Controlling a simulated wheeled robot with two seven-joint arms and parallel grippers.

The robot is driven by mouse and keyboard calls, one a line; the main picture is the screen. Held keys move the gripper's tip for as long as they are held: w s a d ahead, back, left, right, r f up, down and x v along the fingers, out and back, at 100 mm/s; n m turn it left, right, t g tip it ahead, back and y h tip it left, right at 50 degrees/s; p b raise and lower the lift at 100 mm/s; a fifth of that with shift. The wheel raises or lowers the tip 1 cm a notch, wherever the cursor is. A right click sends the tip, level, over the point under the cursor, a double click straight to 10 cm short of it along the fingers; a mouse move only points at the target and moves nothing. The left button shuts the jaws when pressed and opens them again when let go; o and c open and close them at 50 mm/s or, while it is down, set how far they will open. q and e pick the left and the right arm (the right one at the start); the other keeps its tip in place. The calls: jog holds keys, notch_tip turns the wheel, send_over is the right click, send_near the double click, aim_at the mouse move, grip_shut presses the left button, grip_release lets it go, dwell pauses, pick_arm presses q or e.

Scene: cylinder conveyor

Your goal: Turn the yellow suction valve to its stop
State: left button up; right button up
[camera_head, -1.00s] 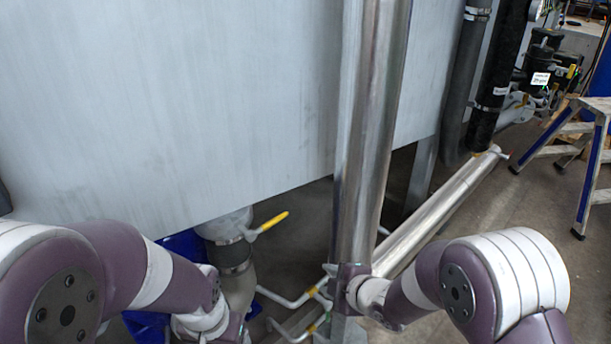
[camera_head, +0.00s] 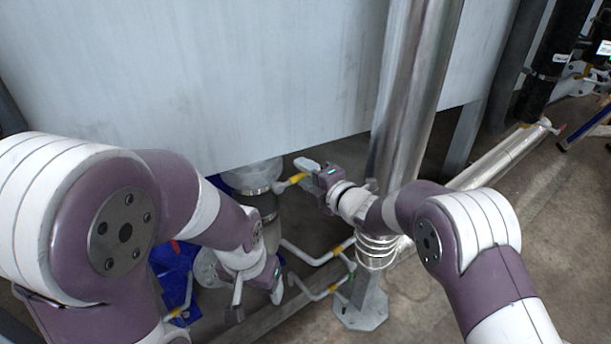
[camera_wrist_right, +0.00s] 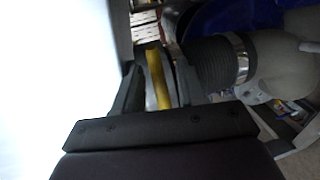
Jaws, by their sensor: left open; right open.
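The yellow valve handle (camera_head: 289,183) sits on the grey pipe fitting (camera_head: 252,180) under the large pale panel. My right gripper (camera_head: 308,170) is at the handle's free end and hides part of it. In the right wrist view the yellow handle (camera_wrist_right: 157,80) lies between the two fingers of my right gripper (camera_wrist_right: 160,82), which are open around it. I cannot tell whether either finger touches it. My left gripper (camera_head: 256,300) is open, low and to the left, pointing down with nothing between its fingers.
A shiny vertical pipe (camera_head: 408,100) stands right behind my right arm. White pipes with yellow bands (camera_head: 318,259) run low between my grippers. A blue object (camera_head: 172,275) lies beneath my left arm. The pale panel (camera_head: 200,80) hangs above the valve.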

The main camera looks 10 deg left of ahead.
jog(key=shift+w+a, duration=0.15)
jog(key=shift+c, duration=0.3)
grip_shut()
